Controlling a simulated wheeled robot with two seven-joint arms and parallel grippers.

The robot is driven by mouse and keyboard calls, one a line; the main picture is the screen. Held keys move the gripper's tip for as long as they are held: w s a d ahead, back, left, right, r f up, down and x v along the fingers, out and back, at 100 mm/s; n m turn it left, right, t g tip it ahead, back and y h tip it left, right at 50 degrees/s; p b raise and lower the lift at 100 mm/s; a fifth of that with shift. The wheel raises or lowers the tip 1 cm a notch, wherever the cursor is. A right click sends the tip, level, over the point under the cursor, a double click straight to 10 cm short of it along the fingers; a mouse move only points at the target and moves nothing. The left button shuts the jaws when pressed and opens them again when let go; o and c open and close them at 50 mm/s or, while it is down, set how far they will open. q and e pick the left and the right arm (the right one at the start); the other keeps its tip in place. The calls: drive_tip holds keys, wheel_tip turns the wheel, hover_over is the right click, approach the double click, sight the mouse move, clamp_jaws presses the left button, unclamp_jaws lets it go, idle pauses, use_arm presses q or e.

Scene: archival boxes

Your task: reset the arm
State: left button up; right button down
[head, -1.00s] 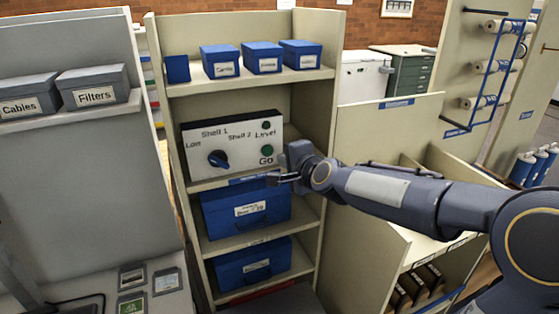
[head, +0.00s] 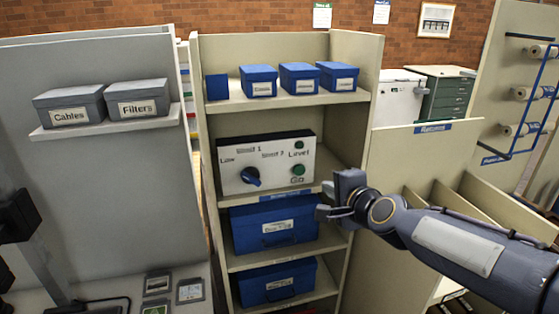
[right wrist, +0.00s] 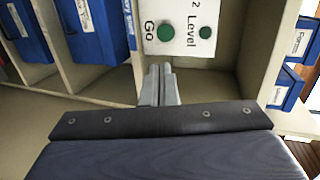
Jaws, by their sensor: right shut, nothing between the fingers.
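My right arm reaches in from the right in the head view, and its gripper (head: 328,202) is in front of the shelf unit, near the right end of the white control panel (head: 240,181). In the right wrist view the two fingers of this gripper (right wrist: 160,72) lie together with nothing between them. They point toward the panel (right wrist: 180,45), just short of its green Go button (right wrist: 165,32) in the picture. I cannot tell whether they touch anything. My left gripper is not in view.
The shelf unit (head: 356,75) holds small blue boxes (head: 259,81) on top and larger blue boxes (head: 273,226) below the panel. Grey boxes (head: 70,107) sit on a left shelf. A beige divider bin (head: 410,165) stands right, close to my right arm.

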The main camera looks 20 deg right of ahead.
drive_tip(key=s+a+f+n+g+y, duration=0.1)
drive_tip(key=s+a+f+n+g, duration=0.1)
drive_tip(key=s, duration=0.6)
drive_tip(key=s+a+f+n+g+y, duration=0.1)
drive_tip(key=s+a+f+n+g, duration=0.2)
drive_tip(key=s+f+n, duration=0.4)
drive_tip(key=s+a+f+n+g+y, duration=0.1)
drive_tip(key=s+a+f+n+g, duration=0.2)
drive_tip(key=s, duration=0.8)
wheel_tip(320, 180, down, 2)
drive_tip(key=n, duration=0.4)
drive_tip(key=shift+a+g, duration=0.15)
drive_tip(key=shift+g, duration=0.25)
